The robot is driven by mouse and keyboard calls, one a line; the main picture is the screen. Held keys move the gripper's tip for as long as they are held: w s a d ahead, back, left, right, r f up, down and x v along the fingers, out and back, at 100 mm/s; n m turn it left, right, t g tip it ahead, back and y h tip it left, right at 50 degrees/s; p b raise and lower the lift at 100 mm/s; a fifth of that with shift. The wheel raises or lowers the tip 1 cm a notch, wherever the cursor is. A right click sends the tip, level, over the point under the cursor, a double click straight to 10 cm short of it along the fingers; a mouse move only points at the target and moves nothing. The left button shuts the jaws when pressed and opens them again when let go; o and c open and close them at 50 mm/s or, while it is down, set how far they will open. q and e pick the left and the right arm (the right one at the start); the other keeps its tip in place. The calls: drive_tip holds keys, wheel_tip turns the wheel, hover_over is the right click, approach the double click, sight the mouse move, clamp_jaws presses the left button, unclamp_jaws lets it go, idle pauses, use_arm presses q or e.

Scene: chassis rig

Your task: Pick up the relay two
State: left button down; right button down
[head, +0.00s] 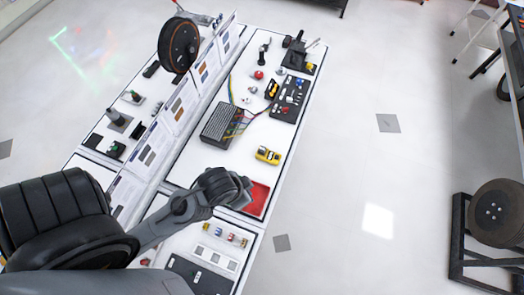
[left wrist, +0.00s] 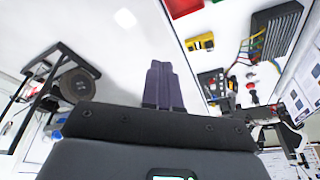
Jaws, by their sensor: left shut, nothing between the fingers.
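I cannot tell which object is relay two. My left gripper (head: 243,196) is above the bench by the red tray (head: 258,200), hiding part of the tray. In the left wrist view its dark fingers (left wrist: 160,85) are together with nothing between them. The red tray also shows at the top of that view (left wrist: 184,7). My right gripper is in neither view.
A yellow meter (head: 267,155), a ribbed dark box (head: 220,122) with coloured wires and a black component board (head: 289,98) lie farther along the bench. An upright panel row (head: 180,108) divides the bench. Open floor (head: 375,190) lies right.

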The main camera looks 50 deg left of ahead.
use_arm(q)
drive_tip(key=c, duration=0.7)
unclamp_jaws()
drive_tip(key=shift+o, duration=0.2)
